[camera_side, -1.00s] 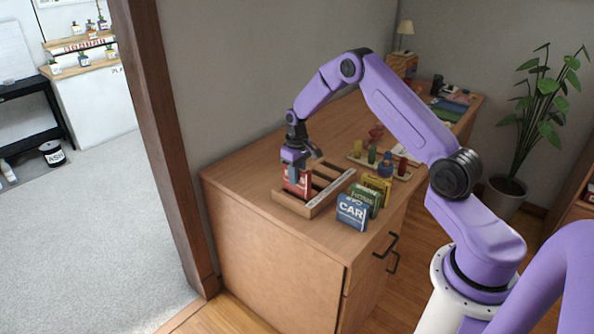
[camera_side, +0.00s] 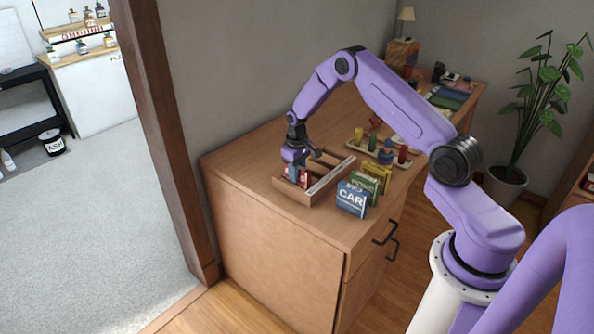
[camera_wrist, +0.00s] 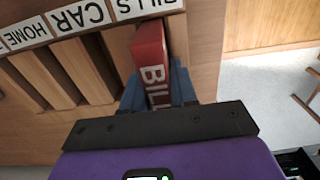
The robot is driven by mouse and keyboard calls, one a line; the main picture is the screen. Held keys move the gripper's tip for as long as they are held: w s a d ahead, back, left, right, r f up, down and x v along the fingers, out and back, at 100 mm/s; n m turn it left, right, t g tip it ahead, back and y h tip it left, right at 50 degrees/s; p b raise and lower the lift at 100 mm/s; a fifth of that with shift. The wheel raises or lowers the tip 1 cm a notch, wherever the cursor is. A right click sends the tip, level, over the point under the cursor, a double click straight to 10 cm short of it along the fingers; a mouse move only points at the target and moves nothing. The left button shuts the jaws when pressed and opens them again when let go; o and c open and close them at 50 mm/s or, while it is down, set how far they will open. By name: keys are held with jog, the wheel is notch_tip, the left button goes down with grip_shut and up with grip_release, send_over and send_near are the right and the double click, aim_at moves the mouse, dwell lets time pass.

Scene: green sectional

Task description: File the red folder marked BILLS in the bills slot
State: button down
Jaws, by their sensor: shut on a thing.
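The red folder (camera_wrist: 151,50) is held between the fingers of my gripper (camera_wrist: 158,95); white letters "BILL" show on its spine in the wrist view. In the side view the folder (camera_side: 304,178) sits low at the left end of the wooden sorter (camera_side: 309,203), its lower part hidden by the front wall. My gripper (camera_side: 298,172) is shut on it from above. In the wrist view, the sorter's label strip reads HOME, CAR and BILLS (camera_wrist: 140,6). The folder lines up with the slot under the BILLS label. The slots beside it look empty.
A blue CAR folder (camera_side: 352,198), a green folder (camera_side: 363,185) and a yellow folder (camera_side: 378,176) stand right of the sorter. A tray (camera_side: 375,157) with several small coloured items lies behind. The desk's left end (camera_side: 232,165) is clear.

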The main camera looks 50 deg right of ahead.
jog(key=c, duration=0.8)
grip_release()
jog(key=shift+r, duration=0.1)
notch_tip(320, 180, up, 17)
jog(key=s+a+r+n, duration=0.2)
jog(key=s+a, duration=0.1)
jog(key=a, duration=0.3)
jog(key=s+a+r+n, duration=0.1)
jog(key=s+a+r, duration=0.15)
jog(key=a, duration=0.35)
jog(key=s+a+r+n, duration=0.25)
jog(key=s+a, duration=0.35)
jog(key=s, duration=0.5)
jog(key=s+a+r+n, duration=0.1)
jog(key=s+a+n, duration=0.35)
jog(key=s, duration=0.55)
jog(key=s+d+f+n, duration=0.1)
jog(key=s+n, duration=0.1)
jog(key=s, duration=1)
jog(key=shift+s+d+f+n, duration=0.2)
jog(key=shift+s+d+n, duration=0.1)
jog(key=shift+s+d, duration=0.05)
